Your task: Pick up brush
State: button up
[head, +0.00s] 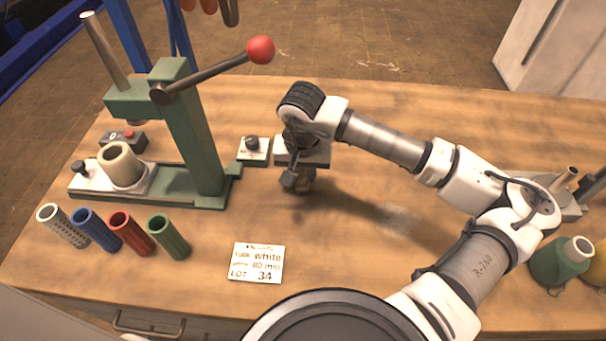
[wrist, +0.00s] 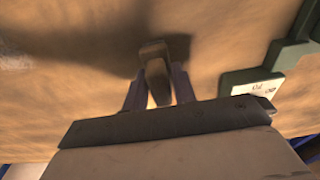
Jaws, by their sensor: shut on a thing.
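The brush shows as a brown, wood-coloured block (wrist: 154,58) between the two fingers of my gripper (wrist: 158,88) in the wrist view. The fingers are shut on it, one on each side. In the head view my gripper (head: 302,178) points down over the wooden table, right of the green press. A small brown part of the brush (head: 306,184) shows beneath the gripper. The rest of it is hidden by the gripper, and no bristles can be made out. I cannot tell whether it touches the table.
A green lever press (head: 195,135) with a red knob (head: 261,49) stands close on the left. Several coloured tubes (head: 120,230) lie at the front left. A printed card (head: 257,263) lies in front.

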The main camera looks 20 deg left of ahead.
jog(key=shift+r, duration=0.1)
notch_tip(320, 180, up, 28)
jog(key=b, duration=0.4)
jog(key=shift+b, duration=0.4)
